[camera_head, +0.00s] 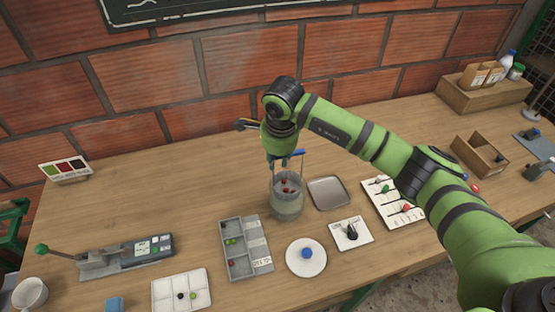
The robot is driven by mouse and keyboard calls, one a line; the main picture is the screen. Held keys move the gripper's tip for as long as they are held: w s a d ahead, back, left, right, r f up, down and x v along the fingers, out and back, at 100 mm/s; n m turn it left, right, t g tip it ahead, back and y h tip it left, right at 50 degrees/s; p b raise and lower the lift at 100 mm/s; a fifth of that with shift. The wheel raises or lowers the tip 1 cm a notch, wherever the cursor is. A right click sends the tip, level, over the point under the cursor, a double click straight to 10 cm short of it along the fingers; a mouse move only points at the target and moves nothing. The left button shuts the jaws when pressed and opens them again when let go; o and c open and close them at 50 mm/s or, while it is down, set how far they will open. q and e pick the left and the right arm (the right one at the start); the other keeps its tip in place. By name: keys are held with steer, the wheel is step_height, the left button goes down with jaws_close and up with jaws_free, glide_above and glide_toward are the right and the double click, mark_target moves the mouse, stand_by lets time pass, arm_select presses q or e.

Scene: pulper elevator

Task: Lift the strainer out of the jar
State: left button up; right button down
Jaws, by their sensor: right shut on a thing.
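The clear jar (288,208) stands on the wooden table near the middle, with a greenish tint in its lower part. The strainer (302,163) has a blue handle bar and thin uprights that run down to the jar's mouth. Several red cherries (288,186) show at the jar's upper part; the strainer's basket is hard to tell from the jar wall. My right gripper (286,160) points down right above the jar and is shut on the strainer's handle. The fingertips are small and partly hidden by the wrist. My left gripper is not in view.
A grey metal tray (328,193) lies right of the jar, close to it. A grey compartment box (245,264) is at its front left, a white plate (306,270) in front. A lever device (125,256) stands at left.

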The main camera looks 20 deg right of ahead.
steer(key=shift+r+p, duration=1.2)
steer(key=shift+r, duration=1.9)
